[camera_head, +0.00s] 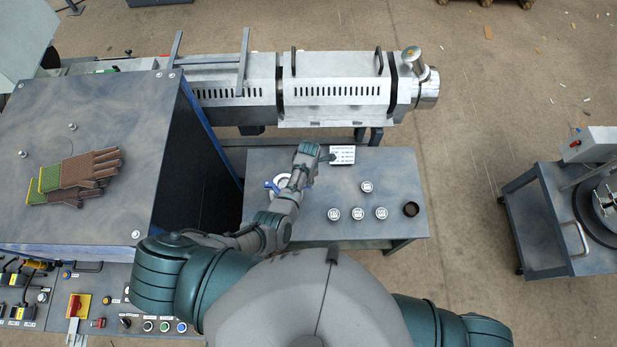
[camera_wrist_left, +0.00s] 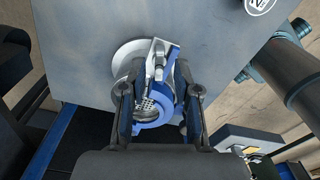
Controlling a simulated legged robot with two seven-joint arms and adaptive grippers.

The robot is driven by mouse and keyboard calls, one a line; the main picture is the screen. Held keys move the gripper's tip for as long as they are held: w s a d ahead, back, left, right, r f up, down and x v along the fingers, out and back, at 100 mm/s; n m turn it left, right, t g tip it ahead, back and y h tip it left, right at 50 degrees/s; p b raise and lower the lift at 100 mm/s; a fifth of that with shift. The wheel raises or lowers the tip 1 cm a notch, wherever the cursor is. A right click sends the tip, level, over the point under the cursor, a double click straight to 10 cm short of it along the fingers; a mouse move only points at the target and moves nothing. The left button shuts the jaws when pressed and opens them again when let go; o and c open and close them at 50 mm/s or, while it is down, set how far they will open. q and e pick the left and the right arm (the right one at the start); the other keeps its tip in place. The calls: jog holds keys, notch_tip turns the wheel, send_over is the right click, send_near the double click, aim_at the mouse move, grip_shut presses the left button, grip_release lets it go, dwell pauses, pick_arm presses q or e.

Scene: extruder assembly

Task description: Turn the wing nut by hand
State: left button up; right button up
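A blue ring-shaped clamp (camera_wrist_left: 152,110) with a silver fitting (camera_wrist_left: 158,58) lies by a pale disc (camera_wrist_left: 128,55) on the grey table; the fitting may be the wing nut, but its wings are not clear. In the head view the clamp (camera_head: 271,188) shows just left of my left wrist. My left gripper (camera_wrist_left: 158,78) has its two dark fingers apart, one on each side of the clamp's silver part. Whether either finger touches it cannot be told. In the head view my forearm partly hides the clamp and disc. My right gripper is out of view.
The grey table (camera_head: 400,185) holds several round labelled caps (camera_head: 357,214), a dark ring (camera_head: 411,209) and a white label sheet (camera_head: 343,155). The metal extruder barrel (camera_head: 330,90) runs behind it. A tall cabinet (camera_head: 90,140) with gloves (camera_head: 75,178) on top stands close at left.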

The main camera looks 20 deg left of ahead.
pick_arm(q)
jog(key=shift+f+b, duration=0.85)
jog(key=shift+f, duration=0.2)
jog(key=shift+r, duration=0.1)
grip_shut()
jog(key=shift+s, duration=0.1)
